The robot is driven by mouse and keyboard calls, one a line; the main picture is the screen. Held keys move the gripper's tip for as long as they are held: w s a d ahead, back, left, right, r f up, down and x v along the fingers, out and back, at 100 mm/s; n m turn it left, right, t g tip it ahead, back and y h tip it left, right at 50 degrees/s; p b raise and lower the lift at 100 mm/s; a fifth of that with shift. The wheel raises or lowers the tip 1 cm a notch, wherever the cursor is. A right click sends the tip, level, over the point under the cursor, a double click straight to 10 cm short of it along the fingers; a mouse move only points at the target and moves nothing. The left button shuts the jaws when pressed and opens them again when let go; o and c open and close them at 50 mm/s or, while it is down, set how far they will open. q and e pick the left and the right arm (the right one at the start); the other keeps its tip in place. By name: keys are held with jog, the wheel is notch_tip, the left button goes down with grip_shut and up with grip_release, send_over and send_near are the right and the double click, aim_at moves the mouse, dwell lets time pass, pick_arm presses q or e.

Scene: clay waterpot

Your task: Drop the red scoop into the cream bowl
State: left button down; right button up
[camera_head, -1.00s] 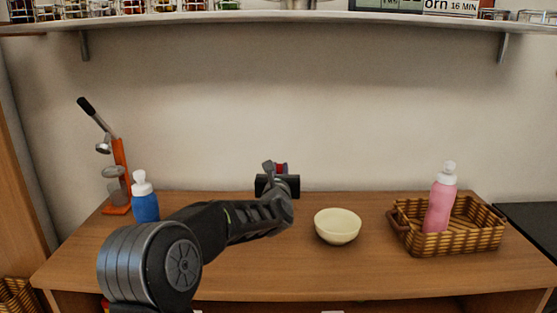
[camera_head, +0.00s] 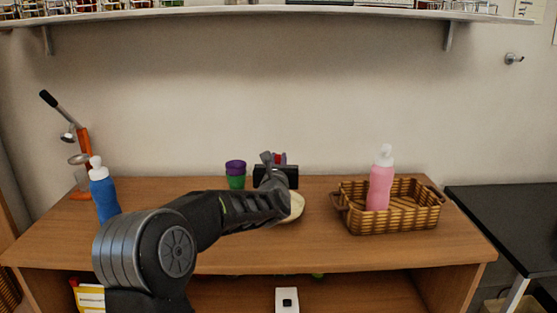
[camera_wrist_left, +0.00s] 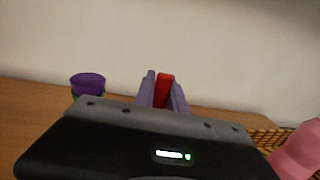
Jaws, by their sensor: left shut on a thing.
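My left gripper (camera_head: 273,160) is in the middle of the head view, raised above the back of the wooden table. It is shut on the red scoop (camera_head: 280,158), of which only a small red part shows. In the left wrist view the red scoop (camera_wrist_left: 165,92) sits between the two fingers of the left gripper (camera_wrist_left: 162,88). The cream bowl (camera_head: 296,208) stands on the table, mostly hidden behind my left forearm and wrist. The bowl does not show in the left wrist view, and I cannot tell whether the scoop is right over it. My right gripper is not in view.
A purple cup (camera_head: 235,167) above a green one (camera_head: 236,183) stands left of the gripper. A wicker basket (camera_head: 400,222) with a pink bottle (camera_head: 380,182) is at right. A blue bottle (camera_head: 104,195) and an orange lever press (camera_head: 84,155) are at left. A shelf (camera_head: 240,12) runs overhead.

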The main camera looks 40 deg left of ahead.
pick_arm(q)
jog(key=shift+f+b, duration=0.85)
jog(key=shift+f, duration=1.95)
jog(key=c, duration=1.3)
grip_release()
jog(key=b+v, duration=0.1)
jog(key=v, duration=0.6)
jog(key=shift+s+d, duration=0.2)
jog(key=shift+s, duration=0.15)
